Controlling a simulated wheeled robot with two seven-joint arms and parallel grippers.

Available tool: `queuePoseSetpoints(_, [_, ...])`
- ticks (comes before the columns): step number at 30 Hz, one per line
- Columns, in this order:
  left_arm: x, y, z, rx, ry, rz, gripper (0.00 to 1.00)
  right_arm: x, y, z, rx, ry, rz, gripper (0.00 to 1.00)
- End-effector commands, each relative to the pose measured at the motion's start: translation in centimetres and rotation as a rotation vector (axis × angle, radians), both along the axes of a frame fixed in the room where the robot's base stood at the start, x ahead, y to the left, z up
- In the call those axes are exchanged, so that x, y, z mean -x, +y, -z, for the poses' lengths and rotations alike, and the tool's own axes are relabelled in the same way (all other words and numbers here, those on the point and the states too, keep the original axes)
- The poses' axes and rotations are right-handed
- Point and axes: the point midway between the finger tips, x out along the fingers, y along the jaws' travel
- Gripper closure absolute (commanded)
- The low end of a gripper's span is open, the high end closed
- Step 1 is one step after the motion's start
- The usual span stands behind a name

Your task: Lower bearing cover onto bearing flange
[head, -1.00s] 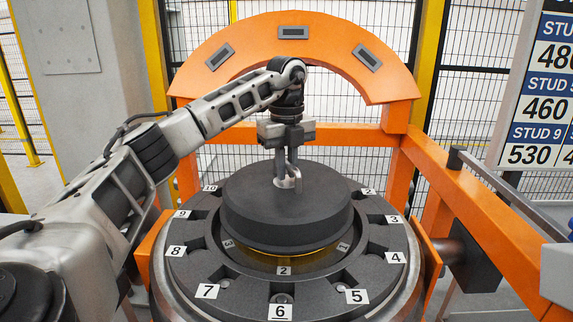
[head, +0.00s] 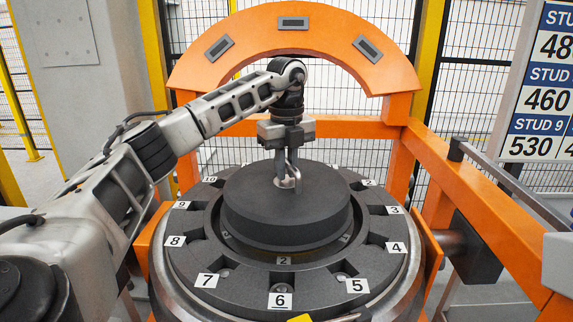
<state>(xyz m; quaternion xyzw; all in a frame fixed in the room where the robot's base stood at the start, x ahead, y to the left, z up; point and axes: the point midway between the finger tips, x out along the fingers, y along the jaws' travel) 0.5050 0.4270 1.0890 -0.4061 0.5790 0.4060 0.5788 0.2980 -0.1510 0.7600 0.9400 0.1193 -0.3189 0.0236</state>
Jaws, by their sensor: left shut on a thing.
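The bearing cover (head: 285,212) is a thick dark grey round disc with a small handle on top. My left gripper (head: 286,180) points straight down over its middle and is shut on that handle. The cover looks level and sits within the outline of the bearing flange (head: 250,275), a dark ring with number plates around its rim. The cover's lower edge hides the flange's centre, and I cannot tell whether it touches. An inner label 2 shows just in front of the cover. My right gripper is not in view.
An orange arch (head: 294,22) stands behind the flange, and an orange beam (head: 480,225) runs along the right. A stud number board (head: 542,85) hangs at the upper right. Wire fencing closes the back.

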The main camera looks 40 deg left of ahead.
Motion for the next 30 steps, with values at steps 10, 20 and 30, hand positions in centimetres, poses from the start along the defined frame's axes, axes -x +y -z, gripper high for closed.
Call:
queuePoseSetpoints(10, [0.0, 0.0, 0.9, 0.001, -0.002, 0.0, 1.0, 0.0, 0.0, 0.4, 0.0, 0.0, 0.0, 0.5])
queuePoseSetpoints(20, [0.0, 0.0, 1.6, 0.001, -0.003, 0.0, 1.0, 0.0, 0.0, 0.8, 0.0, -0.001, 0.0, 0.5])
queuePoseSetpoints(30, [0.0, 0.0, 2.4, 0.001, -0.003, 0.0, 1.0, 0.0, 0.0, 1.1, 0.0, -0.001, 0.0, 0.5])
